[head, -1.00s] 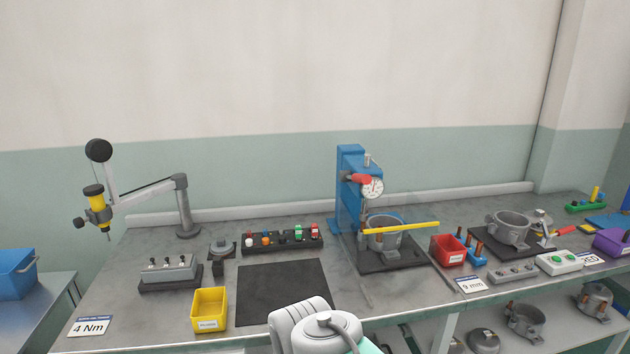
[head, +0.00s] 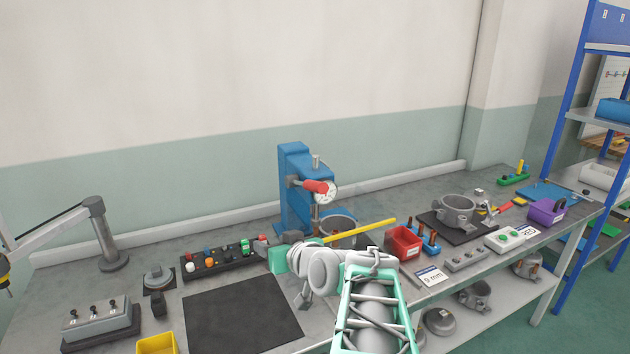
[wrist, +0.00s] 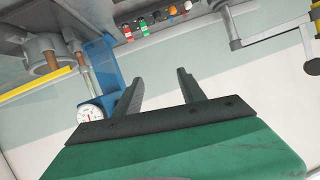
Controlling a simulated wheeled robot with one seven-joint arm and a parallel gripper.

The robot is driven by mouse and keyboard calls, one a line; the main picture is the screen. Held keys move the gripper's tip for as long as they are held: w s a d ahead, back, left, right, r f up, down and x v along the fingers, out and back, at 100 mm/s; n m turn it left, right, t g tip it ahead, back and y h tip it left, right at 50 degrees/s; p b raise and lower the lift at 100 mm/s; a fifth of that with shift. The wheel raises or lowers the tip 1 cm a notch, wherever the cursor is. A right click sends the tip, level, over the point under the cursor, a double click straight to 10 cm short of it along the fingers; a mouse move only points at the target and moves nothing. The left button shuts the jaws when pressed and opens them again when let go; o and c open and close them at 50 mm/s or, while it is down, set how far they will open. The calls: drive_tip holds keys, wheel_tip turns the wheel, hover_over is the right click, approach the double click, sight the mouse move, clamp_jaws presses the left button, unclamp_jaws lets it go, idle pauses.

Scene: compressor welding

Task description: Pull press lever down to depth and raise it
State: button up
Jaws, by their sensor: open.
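The blue press (head: 296,190) stands at the back of the bench. Its lever has a red grip (head: 316,186), which sticks out at about dial height, beside the white dial gauge (head: 328,192). A grey housing (head: 338,226) sits under the press, partly hidden by my arm. In the wrist view, my gripper (wrist: 158,84) has its two dark fingers apart with nothing between them. The blue press (wrist: 103,62) and the dial (wrist: 89,114) show left of the fingers; I cannot make out the red grip there. In the head view, my gripper is in front of the press, apart from the lever.
A yellow bar (head: 362,233) reaches out right of the press. A red bin (head: 404,242) and a blue holder (head: 425,242) stand to its right. A button rack (head: 215,262) lies at the left, behind a clear dark mat (head: 242,314).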

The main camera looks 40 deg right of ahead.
sight(316, 187)
drive_tip(key=s+d+r+m+t+h, duration=0.3)
drive_tip(key=s+d+r+t+h, duration=0.15)
drive_tip(key=d+r, duration=0.6)
drive_tip(key=shift+g, duration=0.45)
drive_tip(key=w+d+p, duration=0.1)
drive_tip(key=w, duration=0.1)
drive_tip(key=w+d+f+p, duration=0.1)
drive_tip(key=w, duration=0.1)
drive_tip(key=w+d+p, duration=0.1)
drive_tip(key=w+d, duration=0.1)
drive_tip(key=shift+w+d+f, duration=0.1)
drive_tip(key=shift+w+f, duration=0.15)
drive_tip(key=shift+w, duration=0.15)
drive_tip(key=shift+c, duration=0.3)
clamp_jaws()
